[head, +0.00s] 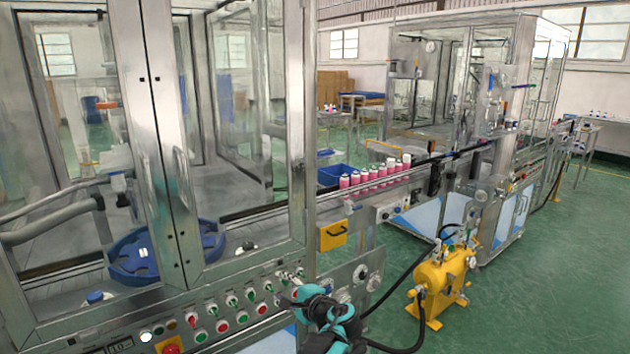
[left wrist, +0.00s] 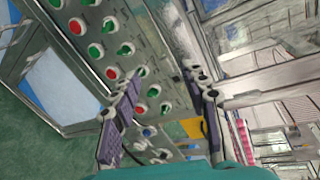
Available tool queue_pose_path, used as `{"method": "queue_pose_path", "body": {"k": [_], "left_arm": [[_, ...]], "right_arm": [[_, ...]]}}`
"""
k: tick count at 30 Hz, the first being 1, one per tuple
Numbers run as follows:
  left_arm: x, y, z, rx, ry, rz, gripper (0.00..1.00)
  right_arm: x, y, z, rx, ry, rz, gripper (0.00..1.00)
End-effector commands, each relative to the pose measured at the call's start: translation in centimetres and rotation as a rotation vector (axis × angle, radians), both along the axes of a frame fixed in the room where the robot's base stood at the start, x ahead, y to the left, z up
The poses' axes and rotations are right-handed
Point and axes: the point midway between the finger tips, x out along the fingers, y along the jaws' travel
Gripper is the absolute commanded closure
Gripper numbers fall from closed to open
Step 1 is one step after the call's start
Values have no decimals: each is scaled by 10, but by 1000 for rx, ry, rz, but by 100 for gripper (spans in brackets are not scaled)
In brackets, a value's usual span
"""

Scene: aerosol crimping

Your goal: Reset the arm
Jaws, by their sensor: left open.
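My left gripper (head: 312,296) shows at the bottom middle of the head view, with its teal and black arm below it. It is in front of the machine's control panel (head: 232,316), apart from the conveyor. In the left wrist view its two dark fingers are spread open (left wrist: 163,74), with nothing seen between them but the panel behind. The panel's red and green buttons (left wrist: 96,51) show beyond the fingers. My right gripper is not in view.
A row of pink cans (head: 372,174) stands on the conveyor, right of the glass-doored machine (head: 150,150). A yellow tank (head: 440,282) with black hoses stands on the green floor at right. Open floor (head: 560,275) lies further right.

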Motion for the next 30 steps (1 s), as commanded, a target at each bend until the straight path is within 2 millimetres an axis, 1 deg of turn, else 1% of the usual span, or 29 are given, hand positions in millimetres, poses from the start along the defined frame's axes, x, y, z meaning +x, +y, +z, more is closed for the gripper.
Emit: {"method": "queue_pose_path", "body": {"k": [1,2,5,6,8,9,11,12,14,15,17,18,20,21,24,27,30], "left_arm": [[-10,13,4,-46,7,14,55],[-16,20,5,-79,11,24,55],[-45,48,9,-216,28,66,55],[-60,59,9,-282,32,86,55],[-85,75,9,-387,38,120,55],[-102,84,8,-456,41,143,55],[-129,95,5,-561,42,179,55],[-147,101,3,-632,40,204,55],[-175,109,-2,-737,36,244,55],[-193,112,-6,-807,33,270,55],[-221,115,-12,-913,24,311,55],[-239,116,-17,-983,18,340,55],[-265,115,-25,-1089,4,381,55],[-281,114,-31,-1157,-5,410,55],[-316,108,-45,-1311,-29,473,55],[-340,101,-56,-1431,-51,522,55],[-353,95,-63,-1509,-65,554,55]], "right_arm": [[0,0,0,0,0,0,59],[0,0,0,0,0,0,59],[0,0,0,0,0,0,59],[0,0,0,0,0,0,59],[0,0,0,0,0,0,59],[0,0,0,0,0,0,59],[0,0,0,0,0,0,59],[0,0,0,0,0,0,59],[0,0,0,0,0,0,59],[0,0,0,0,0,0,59],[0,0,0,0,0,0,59],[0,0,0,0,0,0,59],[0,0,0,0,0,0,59],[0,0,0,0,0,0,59],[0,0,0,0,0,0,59],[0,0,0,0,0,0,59],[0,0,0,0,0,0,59]]}}
